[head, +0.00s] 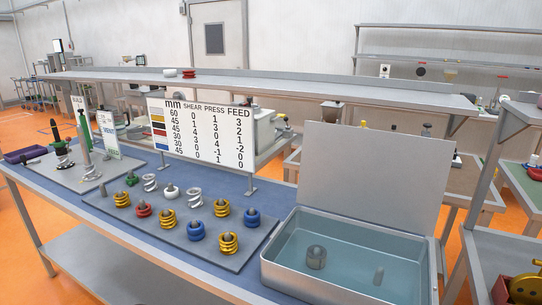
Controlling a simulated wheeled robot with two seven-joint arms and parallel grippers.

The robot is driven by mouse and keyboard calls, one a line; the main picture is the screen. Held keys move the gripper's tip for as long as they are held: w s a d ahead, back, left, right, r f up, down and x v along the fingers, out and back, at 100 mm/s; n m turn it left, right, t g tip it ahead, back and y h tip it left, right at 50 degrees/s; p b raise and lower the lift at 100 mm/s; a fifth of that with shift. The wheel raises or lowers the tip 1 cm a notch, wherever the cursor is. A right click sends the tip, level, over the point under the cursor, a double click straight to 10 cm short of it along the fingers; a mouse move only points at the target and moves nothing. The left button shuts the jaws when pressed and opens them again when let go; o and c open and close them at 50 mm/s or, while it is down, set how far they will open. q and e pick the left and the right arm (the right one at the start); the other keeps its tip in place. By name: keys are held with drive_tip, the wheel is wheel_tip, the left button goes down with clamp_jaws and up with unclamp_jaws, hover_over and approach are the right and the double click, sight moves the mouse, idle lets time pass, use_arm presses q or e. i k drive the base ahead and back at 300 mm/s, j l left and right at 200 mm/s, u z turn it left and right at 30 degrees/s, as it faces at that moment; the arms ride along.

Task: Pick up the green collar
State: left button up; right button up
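A small green collar (131,180) sits on the grey board (140,227), near its back left corner, among several coloured collars and coils. A grey peg seems to rise at the green collar; it is too small to tell more. Another dark green part (59,147) is at the top of a screw-like piece on the left plate. Neither of my grippers is in view.
Yellow, red, blue, white and silver rings stand on the same board. An open metal box (340,262) with a raised lid stands at the right, holding a grey cylinder (316,257). A number sign (205,133) stands behind the board. The blue table's front left strip is clear.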

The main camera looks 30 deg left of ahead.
sight(130, 182)
drive_tip(key=u, duration=2)
